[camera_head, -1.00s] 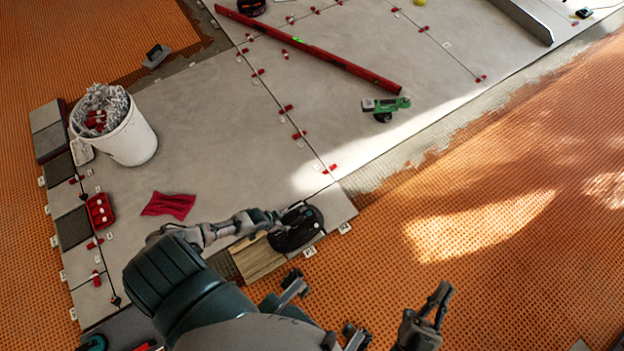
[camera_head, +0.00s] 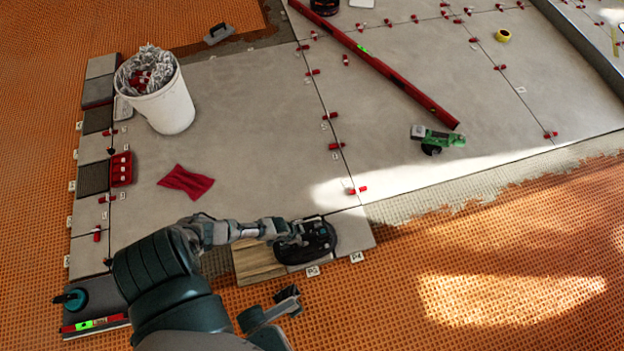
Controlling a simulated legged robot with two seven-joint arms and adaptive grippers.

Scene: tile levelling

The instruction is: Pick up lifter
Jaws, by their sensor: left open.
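My left gripper (camera_head: 300,238) is over a black rounded tool (camera_head: 318,243), which looks like the lifter. The tool lies on a grey tile at the lower end of the tiled strip, beside a wood-look tile (camera_head: 257,262). The gripper's fingers are open and overlap the tool from above; dark on dark, I cannot tell whether they touch its handle. A second round tool with a teal rim (camera_head: 70,298) sits on a dark tile at the lower left.
A white bucket (camera_head: 168,108), a red cloth (camera_head: 187,182) and a red box (camera_head: 121,170) stand at the left. A long red level (camera_head: 385,70) and a green grinder (camera_head: 438,139) lie on the grey floor. Orange matting (camera_head: 450,310) is clear at the lower right.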

